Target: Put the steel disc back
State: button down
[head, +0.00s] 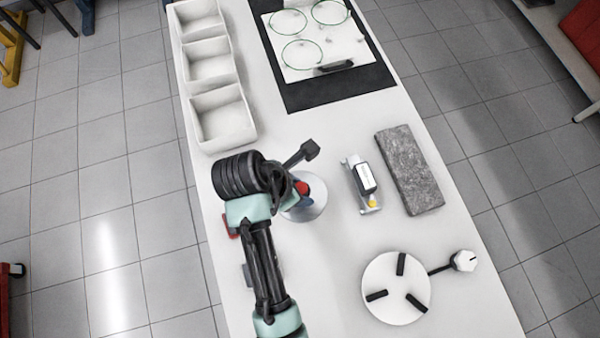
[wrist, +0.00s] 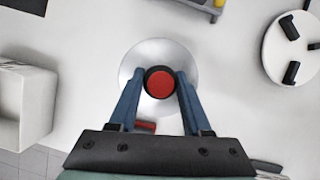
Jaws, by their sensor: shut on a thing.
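The steel disc (head: 311,208) is a shiny round plate, partly hidden by my arm in the head view. In the wrist view the disc (wrist: 135,70) lies centred below my gripper, with a red-topped, black-rimmed knob (wrist: 160,83) at its middle. My gripper (wrist: 160,88) has its two blue fingers on either side of this knob and is shut on it. In the head view the red knob (head: 302,188) shows beside the end of my arm. I cannot tell whether the disc rests on the bench or hangs just above it.
A white round fixture (head: 382,275) with three black pads stands at the lower right, a knobbed lever beside it. A grey block (head: 409,170) and a small device (head: 363,180) lie right of the disc. White bins (head: 224,118) and a black mat (head: 292,97) are farther back.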

jog(key=shift+f, duration=2.5)
jog(key=shift+c, duration=1.8)
grip_release()
jog(key=shift+f, duration=0.15)
